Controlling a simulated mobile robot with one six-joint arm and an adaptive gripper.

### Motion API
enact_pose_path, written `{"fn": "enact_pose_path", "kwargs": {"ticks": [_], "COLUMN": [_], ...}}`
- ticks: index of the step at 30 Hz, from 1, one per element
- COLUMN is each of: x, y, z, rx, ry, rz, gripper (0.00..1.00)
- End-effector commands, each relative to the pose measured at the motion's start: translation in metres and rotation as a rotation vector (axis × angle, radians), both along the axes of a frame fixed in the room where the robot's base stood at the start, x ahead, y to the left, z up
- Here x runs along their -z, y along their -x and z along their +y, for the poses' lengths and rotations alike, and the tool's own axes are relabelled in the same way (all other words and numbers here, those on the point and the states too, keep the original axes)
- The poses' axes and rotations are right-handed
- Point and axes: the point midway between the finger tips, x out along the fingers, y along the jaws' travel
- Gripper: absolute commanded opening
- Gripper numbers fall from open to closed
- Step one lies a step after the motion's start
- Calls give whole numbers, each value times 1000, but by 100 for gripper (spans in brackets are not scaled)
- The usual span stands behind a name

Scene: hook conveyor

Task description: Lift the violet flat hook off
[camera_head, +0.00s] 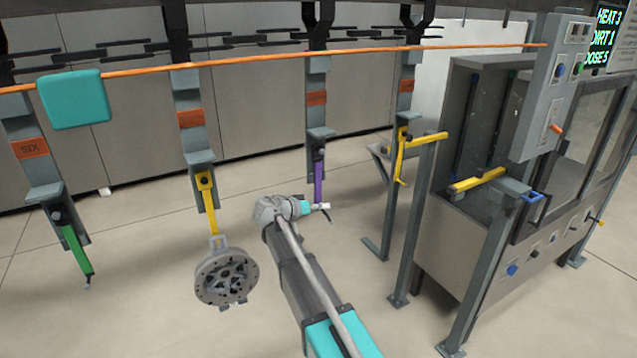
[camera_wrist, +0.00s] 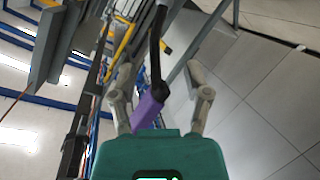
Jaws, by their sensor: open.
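The violet flat hook (camera_head: 318,177) hangs from a grey carrier (camera_head: 317,105) on the conveyor, near the middle of the head view. Its lower end is near my wrist. In the wrist view the violet hook (camera_wrist: 148,108) shows between my two fingers, closer to the left one, with a dark bar above it. My gripper (camera_wrist: 160,72) is open, with a finger on each side of the hook. I cannot tell whether either finger touches it. In the head view my gripper (camera_head: 323,207) is small and its fingers are hard to make out.
A yellow hook (camera_head: 211,208) with a round metal part (camera_head: 226,277) hangs left of my arm. A green hook (camera_head: 76,248) hangs far left. Right are a yellow hook (camera_head: 402,155), a post with a yellow bar (camera_head: 425,139) and a grey machine cabinet (camera_head: 455,240). An orange line (camera_head: 250,61) crosses above.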

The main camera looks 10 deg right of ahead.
Motion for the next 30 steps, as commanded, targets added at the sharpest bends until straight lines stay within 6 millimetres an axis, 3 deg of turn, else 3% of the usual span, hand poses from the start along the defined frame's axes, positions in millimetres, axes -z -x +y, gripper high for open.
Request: {"fn": "enact_pose_path", "kwargs": {"ticks": [2, 11, 30], "x": [0, 0, -4], "y": [0, 0, 0], "z": [0, 0, 0], "rx": [0, 0, -1], "ry": [0, 0, 1], "rz": [0, 0, 0], "gripper": [57, 1, 0]}}
